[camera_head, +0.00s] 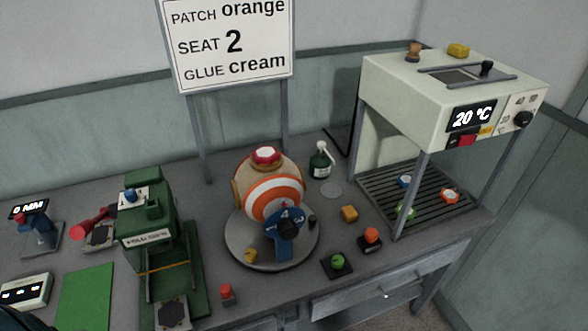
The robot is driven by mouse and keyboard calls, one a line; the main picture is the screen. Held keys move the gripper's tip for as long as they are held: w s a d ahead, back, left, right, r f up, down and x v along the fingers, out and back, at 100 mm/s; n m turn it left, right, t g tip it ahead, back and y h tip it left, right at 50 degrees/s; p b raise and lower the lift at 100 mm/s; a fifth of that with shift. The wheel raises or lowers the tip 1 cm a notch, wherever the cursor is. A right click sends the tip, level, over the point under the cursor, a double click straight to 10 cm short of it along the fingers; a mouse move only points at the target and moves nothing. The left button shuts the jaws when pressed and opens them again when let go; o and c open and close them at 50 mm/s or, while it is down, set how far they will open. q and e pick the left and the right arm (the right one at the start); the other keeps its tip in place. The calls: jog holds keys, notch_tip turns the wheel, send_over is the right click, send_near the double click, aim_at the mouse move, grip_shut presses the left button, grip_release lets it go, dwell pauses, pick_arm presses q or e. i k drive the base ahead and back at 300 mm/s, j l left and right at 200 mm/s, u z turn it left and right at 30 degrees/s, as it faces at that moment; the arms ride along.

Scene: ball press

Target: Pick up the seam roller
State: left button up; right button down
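I cannot tell for sure which thing is the seam roller. A red piece with thick rounded ends (92,222) lies by a small dark plate left of the green press (150,240); it may be the roller or a handle. A small red-topped piece (226,294) stands at the front of the table. A striped orange and white ball (272,193) sits on a round grey turntable (245,262) with a blue numbered dial in front.
A cream heater box (405,88) reading 20 °C stands on posts at the right, over a slatted rack with several coloured pieces. A dark green bottle (321,161), an orange block (349,213) and knobs on black bases lie right of the turntable. A green mat (87,295) lies front left.

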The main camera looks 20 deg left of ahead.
aim_at(370, 241)
jog(key=k+l+u, duration=0.45)
jog(key=u, duration=0.25)
jog(key=k, duration=0.1)
